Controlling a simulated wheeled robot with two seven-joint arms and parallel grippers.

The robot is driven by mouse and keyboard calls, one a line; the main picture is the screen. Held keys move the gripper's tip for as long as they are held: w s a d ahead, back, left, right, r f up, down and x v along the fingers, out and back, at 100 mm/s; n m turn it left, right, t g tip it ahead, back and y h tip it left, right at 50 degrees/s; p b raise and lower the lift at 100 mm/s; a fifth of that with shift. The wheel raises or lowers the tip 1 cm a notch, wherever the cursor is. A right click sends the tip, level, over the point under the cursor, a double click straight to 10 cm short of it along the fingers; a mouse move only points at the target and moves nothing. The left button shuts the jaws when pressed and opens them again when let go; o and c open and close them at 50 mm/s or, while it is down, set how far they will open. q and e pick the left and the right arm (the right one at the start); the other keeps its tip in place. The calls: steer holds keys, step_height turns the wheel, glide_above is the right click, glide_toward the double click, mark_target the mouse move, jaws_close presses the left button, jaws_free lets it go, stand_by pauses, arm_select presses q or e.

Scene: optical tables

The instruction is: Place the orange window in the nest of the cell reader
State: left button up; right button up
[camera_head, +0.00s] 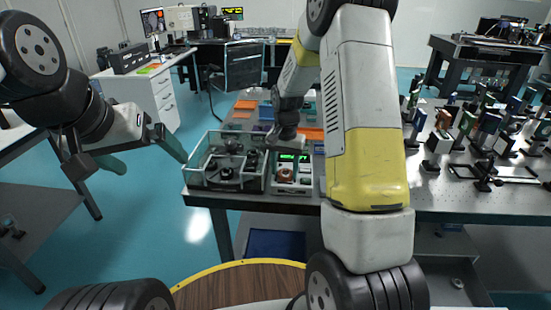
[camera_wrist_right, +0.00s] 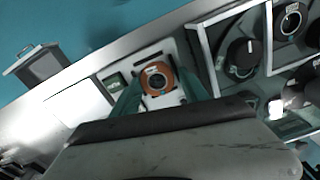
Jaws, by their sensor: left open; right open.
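The cell reader (camera_head: 293,187) is a pale box with a lit green display, at the front edge of the optical table. An orange ring with a dark round centre, which looks like the orange window (camera_head: 286,174), sits on its top. In the right wrist view the orange window (camera_wrist_right: 149,69) lies between the teal fingers of my right gripper (camera_wrist_right: 158,90), which is open. I cannot tell whether the fingers touch it. The nest under the ring is hidden. My left gripper (camera_head: 154,168) is open and empty, left of the table.
A clear-walled box (camera_head: 222,186) with dark round parts stands directly left of the reader. Orange flat pieces (camera_head: 310,134) lie behind it. Many optics mounts crowd the table's right side. Floor left of the table is clear.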

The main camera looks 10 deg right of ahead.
mark_target(286, 172)
steer(key=shift+s+d+f, duration=0.15)
steer(key=shift+s+d, duration=0.1)
steer(key=shift+d, duration=0.2)
step_height(286, 172, up, 12)
steer(key=s+a+r+n+t+y, duration=0.1)
steer(key=s+r+n+t, duration=0.1)
steer(key=s+r, duration=0.75)
steer(key=s+a+r+n+t, duration=0.1)
steer(key=s+n+t, duration=0.1)
steer(key=s, duration=0.5)
steer(key=s+r+n+t+y, duration=0.1)
steer(key=s+r+n+t, duration=0.1)
steer(key=s, duration=0.5)
steer(key=shift+s+a+r, duration=0.3)
steer(key=shift+a, duration=0.05)
